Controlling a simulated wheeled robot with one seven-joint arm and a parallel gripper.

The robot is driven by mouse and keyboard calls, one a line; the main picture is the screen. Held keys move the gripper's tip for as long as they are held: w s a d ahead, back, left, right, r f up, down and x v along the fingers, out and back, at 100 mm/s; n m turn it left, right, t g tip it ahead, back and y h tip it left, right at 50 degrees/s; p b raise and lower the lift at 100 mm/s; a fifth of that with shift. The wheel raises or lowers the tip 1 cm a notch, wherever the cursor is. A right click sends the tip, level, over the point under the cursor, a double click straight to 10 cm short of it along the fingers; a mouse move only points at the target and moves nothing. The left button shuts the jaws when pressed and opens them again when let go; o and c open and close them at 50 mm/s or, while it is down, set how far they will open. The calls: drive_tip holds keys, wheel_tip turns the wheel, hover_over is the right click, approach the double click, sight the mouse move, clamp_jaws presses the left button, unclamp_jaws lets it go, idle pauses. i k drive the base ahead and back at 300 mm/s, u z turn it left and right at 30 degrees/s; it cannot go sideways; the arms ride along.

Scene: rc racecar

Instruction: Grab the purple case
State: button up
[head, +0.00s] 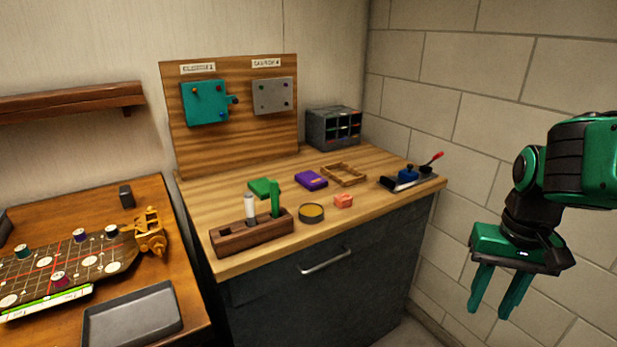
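The purple case (311,180) lies flat on the wooden top of the workbench (236,208), near its middle. It is a small flat box with a small yellowish mark on it. A green block (264,188) lies just to its left and a wooden frame (343,174) just to its right. My gripper (492,308) hangs at the right of the head view, in front of the block wall, with its green fingers pointing down. The fingers are apart with nothing between them. It is well to the right of the case and not touching anything.
A wooden holder (252,234) with upright items, a round tin (311,212) and a small orange-pink block (343,201) stand in front of the case. A black tray with tools (411,180) lies right. An upright board (236,135) and grey organizer (333,128) stand behind.

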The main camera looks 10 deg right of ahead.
sight(311, 181)
drive_tip(key=k, duration=1.2)
drive_tip(key=z, duration=0.55)
drive_tip(key=i, duration=2.4)
drive_tip(key=u, duration=0.15)
